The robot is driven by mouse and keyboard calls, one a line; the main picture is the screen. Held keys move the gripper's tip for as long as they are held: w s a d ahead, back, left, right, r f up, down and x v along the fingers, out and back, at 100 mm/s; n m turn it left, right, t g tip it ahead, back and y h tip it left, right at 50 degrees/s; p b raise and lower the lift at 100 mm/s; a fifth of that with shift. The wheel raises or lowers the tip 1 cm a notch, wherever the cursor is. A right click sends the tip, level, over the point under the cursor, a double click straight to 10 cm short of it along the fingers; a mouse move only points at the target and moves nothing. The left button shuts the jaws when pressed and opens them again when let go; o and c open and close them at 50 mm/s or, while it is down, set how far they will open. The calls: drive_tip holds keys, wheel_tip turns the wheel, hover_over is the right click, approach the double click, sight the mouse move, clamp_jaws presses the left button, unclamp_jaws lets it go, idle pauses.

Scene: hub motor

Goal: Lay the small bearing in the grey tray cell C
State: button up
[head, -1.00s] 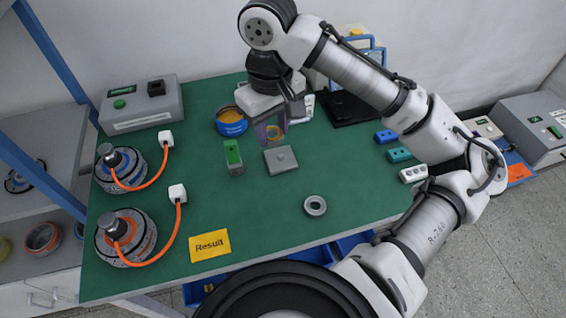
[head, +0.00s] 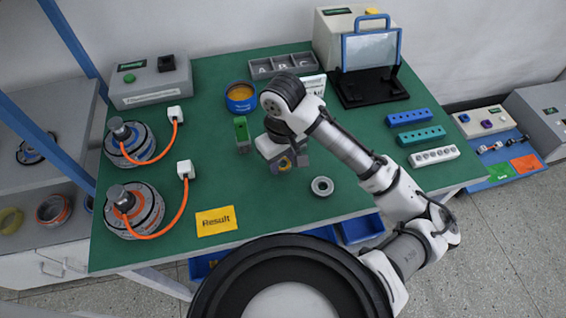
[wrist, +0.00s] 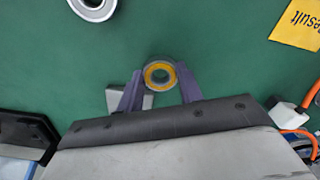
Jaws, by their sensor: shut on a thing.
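The small bearing (wrist: 160,75), a ring with an orange-yellow band, is pinched between the two purple fingers of my gripper (wrist: 161,88). In the head view, my gripper (head: 288,162) holds the bearing (head: 285,164) over the middle of the green table. The grey tray (head: 283,76) stands at the back of the table, with cells marked A, B and C from left to right. Cell C (head: 306,63) is the right one. The gripper is well in front of the tray, not over it.
A larger loose bearing (head: 322,186) lies right of the gripper. A green-topped block (head: 241,134) and a blue tub (head: 240,97) stand left. A grey block (wrist: 122,101) is partly hidden behind a finger. A black stand with a clear screen (head: 371,75) is right of the tray.

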drive_tip(key=shift+f, duration=0.9)
drive_tip(key=shift+f, duration=0.2)
drive_tip(key=o, duration=1.1)
